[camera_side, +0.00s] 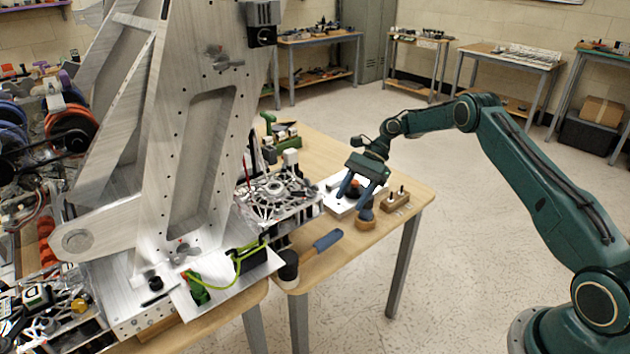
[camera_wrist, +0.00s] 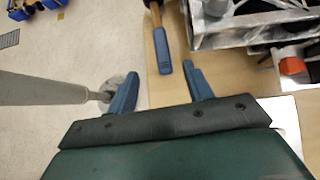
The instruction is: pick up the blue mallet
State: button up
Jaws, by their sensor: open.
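The blue mallet (camera_side: 326,241) lies on the wooden table, its blue grip pointing right and its dark head (camera_side: 289,267) near the table's front edge. In the wrist view the blue grip (camera_wrist: 162,52) points down toward my gripper, with a yellow-orange shaft above it and the head mostly cut off at the top. My gripper (camera_side: 357,204) is open and empty, above the table and to the upper right of the mallet in the side view. In the wrist view (camera_wrist: 160,69) the end of the grip appears between the fingertips, but nothing is held.
A wooden block with pegs (camera_side: 395,200) and a round wooden piece (camera_side: 365,225) are close to my fingers. A white plate (camera_side: 340,205) lies behind them. A metal frame (camera_side: 275,195) stands left of the mallet. Bare tabletop (camera_side: 335,262) lies right of the mallet.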

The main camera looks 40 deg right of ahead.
send_near(326, 239)
jog(key=x, duration=0.4)
jog(key=shift+s+d, duration=0.1)
jog(key=shift+f, duration=0.1)
jog(key=shift+x, duration=2.55)
grip_shut()
